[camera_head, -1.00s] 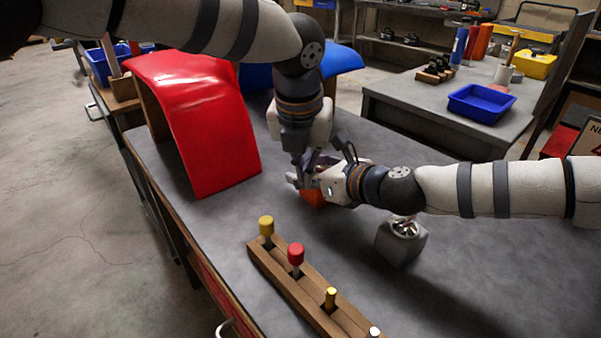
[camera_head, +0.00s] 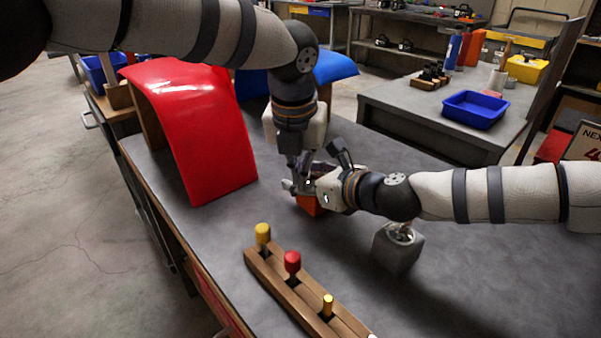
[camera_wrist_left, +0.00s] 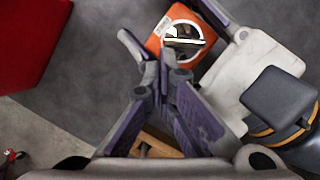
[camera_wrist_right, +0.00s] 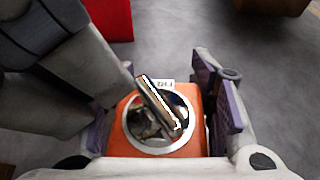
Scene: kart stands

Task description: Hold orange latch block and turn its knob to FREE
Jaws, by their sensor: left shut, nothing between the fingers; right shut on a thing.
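The orange latch block (camera_head: 309,206) is on the grey bench, partly hidden by my grippers in the head view. In the right wrist view the block (camera_wrist_right: 165,146) sits between the fingers of my right gripper (camera_wrist_right: 162,112), which is shut on it. Its round silver knob (camera_wrist_right: 160,115) has a raised bar lying at a slant, beside a small white label (camera_wrist_right: 166,85) that I cannot read surely. My left gripper (camera_head: 297,187) is shut and empty, pointing down beside the block. In the left wrist view its fingertips (camera_wrist_left: 150,55) are close to the knob (camera_wrist_left: 184,40); contact is unclear.
A grey block (camera_head: 398,249) with a silver top stands right of the grippers. A wooden rack (camera_head: 290,292) with coloured pegs is in front. A curved red panel (camera_head: 195,130) stands at the left. Bare bench lies between panel and rack.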

